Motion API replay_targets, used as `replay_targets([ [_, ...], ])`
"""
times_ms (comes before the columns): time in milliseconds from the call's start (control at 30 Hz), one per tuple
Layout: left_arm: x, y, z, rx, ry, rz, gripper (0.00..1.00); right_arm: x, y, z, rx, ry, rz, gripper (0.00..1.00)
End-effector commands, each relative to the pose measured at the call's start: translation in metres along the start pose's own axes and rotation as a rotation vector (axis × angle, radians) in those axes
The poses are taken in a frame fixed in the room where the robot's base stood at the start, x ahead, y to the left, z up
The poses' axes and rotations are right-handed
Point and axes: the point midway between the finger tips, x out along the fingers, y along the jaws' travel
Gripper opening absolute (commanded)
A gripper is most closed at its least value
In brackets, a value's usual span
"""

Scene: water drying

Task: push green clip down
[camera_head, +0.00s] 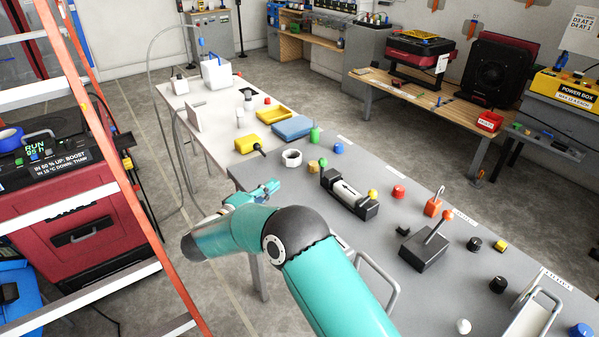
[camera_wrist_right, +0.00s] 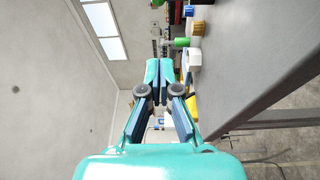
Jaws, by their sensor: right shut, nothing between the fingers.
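My right gripper (camera_head: 268,188) reaches over the left edge of the grey table, with its fingers shut and empty. In the right wrist view its two teal fingertips (camera_wrist_right: 159,72) are together. A small upright green piece (camera_head: 314,134) stands on the table beyond the gripper, and a lower green piece (camera_head: 322,161) sits nearer. I cannot tell which of them is the green clip. In the right wrist view a green piece (camera_wrist_right: 181,42) shows just beyond and right of the fingertips, apart from them in the picture. My left gripper is not in view.
A blue tray (camera_head: 292,128) lies farther back. An orange ladder (camera_head: 115,165) stands at the left.

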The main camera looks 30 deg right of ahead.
Motion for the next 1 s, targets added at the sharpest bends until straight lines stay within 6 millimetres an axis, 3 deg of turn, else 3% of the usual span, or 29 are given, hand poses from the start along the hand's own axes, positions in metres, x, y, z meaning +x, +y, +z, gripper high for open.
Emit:
replay_targets([
  [267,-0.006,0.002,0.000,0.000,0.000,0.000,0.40,0.033,0.000,-0.001,-0.001,-0.002,-0.001,0.00],
  [600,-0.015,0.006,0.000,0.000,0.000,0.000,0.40,0.101,0.000,-0.001,-0.001,0.000,0.000,0.00],
  [800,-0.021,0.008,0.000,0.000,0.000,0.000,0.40,0.118,0.001,0.019,-0.002,0.003,0.000,0.00],
  [1000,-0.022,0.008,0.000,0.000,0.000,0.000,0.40,0.125,0.000,0.026,-0.001,0.004,0.000,0.00],
])
